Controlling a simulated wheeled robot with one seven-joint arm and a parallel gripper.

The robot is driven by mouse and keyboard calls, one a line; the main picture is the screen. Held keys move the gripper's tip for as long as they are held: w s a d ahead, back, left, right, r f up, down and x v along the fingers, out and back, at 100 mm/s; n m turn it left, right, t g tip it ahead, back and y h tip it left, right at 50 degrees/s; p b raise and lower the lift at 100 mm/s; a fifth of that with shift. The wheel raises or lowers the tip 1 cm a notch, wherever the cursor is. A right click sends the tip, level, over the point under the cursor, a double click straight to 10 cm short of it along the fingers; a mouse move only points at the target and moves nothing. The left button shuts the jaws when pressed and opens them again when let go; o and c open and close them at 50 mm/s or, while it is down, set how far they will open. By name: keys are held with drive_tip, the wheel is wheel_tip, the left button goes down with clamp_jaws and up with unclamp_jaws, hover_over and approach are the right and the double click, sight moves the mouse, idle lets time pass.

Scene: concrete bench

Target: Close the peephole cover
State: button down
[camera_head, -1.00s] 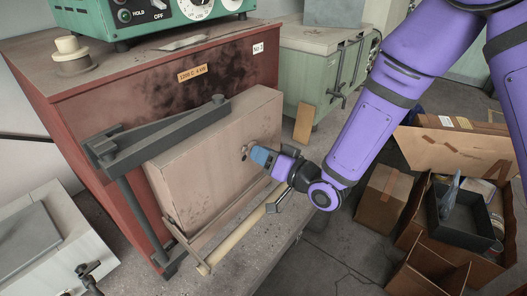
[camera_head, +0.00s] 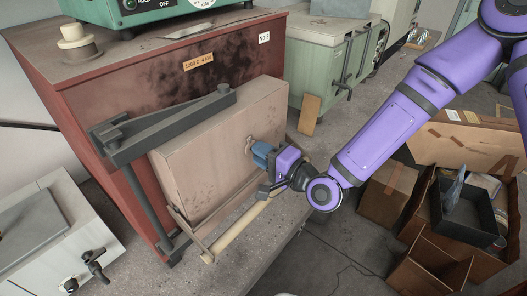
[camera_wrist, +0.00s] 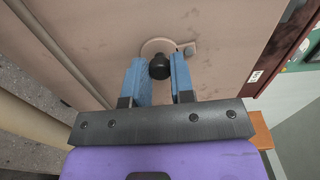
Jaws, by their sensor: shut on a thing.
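The furnace door (camera_head: 205,150) is a thick pale pinkish block on the front of the red furnace (camera_head: 190,75). The peephole cover (camera_wrist: 152,47) is a small round metal plate on the door's face, with a small tab at its right in the wrist view. A black knob (camera_wrist: 159,68) stands out from it. My gripper (camera_head: 262,153) reaches the door from the right; in the wrist view its blue fingers (camera_wrist: 159,78) are on both sides of the knob, shut on it. The fingers hide most of the cover in the head view. The peephole itself cannot be made out.
A dark grey hinge arm (camera_head: 165,125) runs along the door's top. A pale bar handle (camera_head: 238,232) lies low in front of the door. Cardboard boxes (camera_head: 435,275) and a black tray (camera_head: 465,215) stand on the right. A green cabinet (camera_head: 325,65) is behind.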

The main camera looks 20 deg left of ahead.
drive_tip(key=shift+s+m, duration=0.2)
drive_tip(key=shift+m, duration=0.6)
drive_tip(key=c, duration=1)
unclamp_jaws()
drive_tip(key=shift+a, duration=0.1)
drive_tip(key=shift+s, duration=0.1)
drive_tip(key=v, duration=0.7)
drive_tip(key=shift+d, duration=0.3)
